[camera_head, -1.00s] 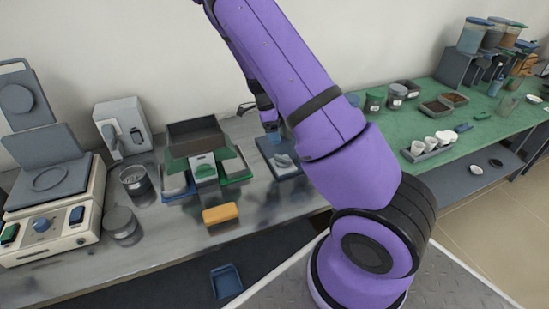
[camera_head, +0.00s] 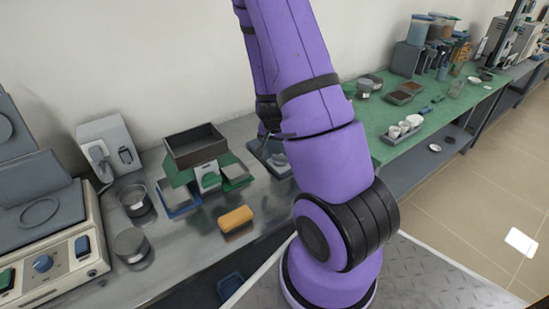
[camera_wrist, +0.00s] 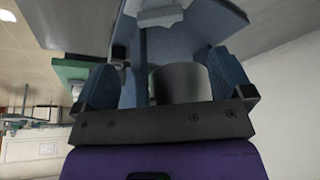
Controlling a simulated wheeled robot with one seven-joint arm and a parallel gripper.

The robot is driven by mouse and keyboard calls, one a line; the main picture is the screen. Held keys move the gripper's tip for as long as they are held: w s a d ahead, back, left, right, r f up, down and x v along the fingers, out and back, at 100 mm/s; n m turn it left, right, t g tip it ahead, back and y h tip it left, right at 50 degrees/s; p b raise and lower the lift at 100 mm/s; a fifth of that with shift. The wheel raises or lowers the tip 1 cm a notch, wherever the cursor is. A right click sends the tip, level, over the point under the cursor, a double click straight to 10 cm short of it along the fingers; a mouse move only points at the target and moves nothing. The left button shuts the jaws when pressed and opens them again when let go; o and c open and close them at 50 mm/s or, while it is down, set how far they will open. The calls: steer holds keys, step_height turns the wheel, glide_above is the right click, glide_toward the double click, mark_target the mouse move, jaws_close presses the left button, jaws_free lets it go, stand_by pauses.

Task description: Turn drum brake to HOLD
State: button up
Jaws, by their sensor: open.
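No part is clearly marked as a drum brake or HOLD, so I cannot tell which control it is. A beige machine (camera_head: 62,250) with a blue knob (camera_head: 42,263) and switches stands at the far left of the bench. A grey wall-side unit (camera_head: 112,150) with a dark switch stands behind it. My gripper (camera_wrist: 166,68) is open in the wrist view, with a blue finger at each side. A grey cylinder (camera_wrist: 182,82) and a blue upright part show between the fingers; contact is unclear. In the head view the arm largely hides my gripper.
Dark box on green stand (camera_head: 195,147), yellow block (camera_head: 236,219), metal cup (camera_head: 135,199) and grey cylinder (camera_head: 131,244) stand on the grey bench. A blue tray (camera_head: 270,156) lies partly behind my arm. A green-topped table (camera_head: 395,125) with jars and white cups is at right. Open floor lies right.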

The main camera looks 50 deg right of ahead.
mark_target(280, 156)
steer(key=x, duration=1)
steer(key=shift+f, duration=0.3)
steer(key=c, duration=0.9)
steer(key=shift+m, duration=0.4)
steer(key=m+g, duration=0.1)
steer(key=m, duration=0.2)
steer(key=shift+w+m+g, duration=0.15)
steer(key=shift+m+g, duration=0.15)
steer(key=shift+g, duration=0.1)
steer(key=shift+m+g, duration=0.6)
steer(key=shift+m, duration=0.9)
